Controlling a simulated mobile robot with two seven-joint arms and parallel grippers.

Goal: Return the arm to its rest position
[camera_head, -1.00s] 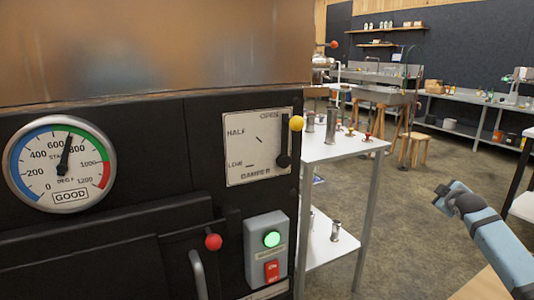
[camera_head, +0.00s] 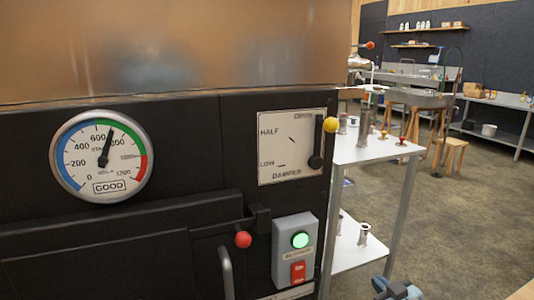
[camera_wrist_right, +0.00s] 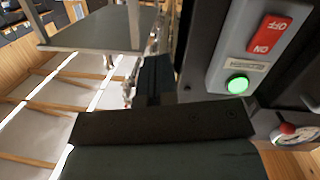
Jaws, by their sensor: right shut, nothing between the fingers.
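My right gripper (camera_head: 385,288) shows only in part at the bottom edge of the head view, below the white side table and right of the evaporator's black front. In the right wrist view its dark fingers (camera_wrist_right: 155,78) are together and hold nothing. The grey switch box (camera_head: 295,250), with a lit green lamp and a red ON/OFF switch, is on the evaporator front. It also shows in the right wrist view (camera_wrist_right: 222,65), right of the fingers and apart from them. My left gripper is not in view.
The damper plate (camera_head: 290,147) has its yellow-knobbed lever up near OPEN. The stack gauge (camera_head: 102,157) reads in the green. A white side table (camera_head: 375,151) carries metal pieces. Open floor (camera_head: 470,215) lies to the right.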

